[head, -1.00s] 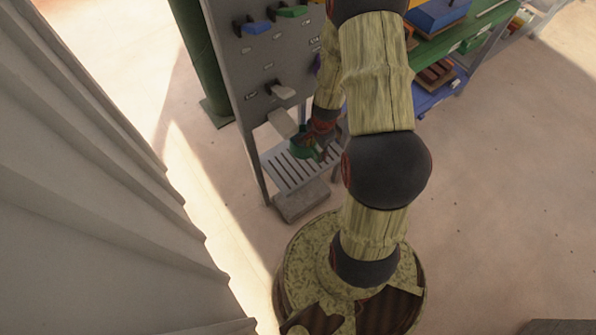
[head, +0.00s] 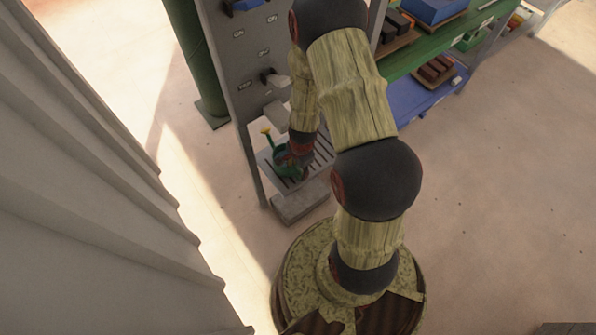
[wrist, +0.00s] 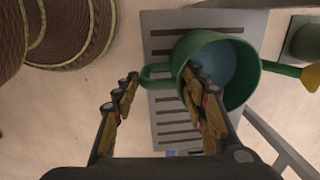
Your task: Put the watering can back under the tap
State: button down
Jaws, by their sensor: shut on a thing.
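The green watering can (head: 284,166) with a yellow spout end (head: 266,130) is at the slatted grey tray (head: 325,148) low on the grey panel. In the wrist view the can (wrist: 240,72) shows its open mouth, with pale blue inside, and its handle loop at left. My gripper (wrist: 163,101) is shut on the can, the handle side between its fingers; the right finger overlaps the rim. Whether the can touches the tray cannot be told. A pale block (head: 276,112) juts from the panel above the can; it may be the tap.
The grey panel (head: 236,55) holds a blue lever and labels. A green post (head: 193,50) stands left of it. Green and blue shelves (head: 418,93) with blocks stand at right. A pale corrugated wall (head: 80,180) fills the left. The floor at right is clear.

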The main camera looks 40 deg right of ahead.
jog(key=shift+r, duration=0.1)
jog(key=shift+f, duration=0.2)
jog(key=c, duration=1.1)
grip_release()
jog(key=shift+o, duration=0.5)
notch_tip(320, 180, up, 12)
jog(key=s+p, duration=0.1)
jog(key=p, duration=0.7)
jog(key=shift+r, duration=0.15)
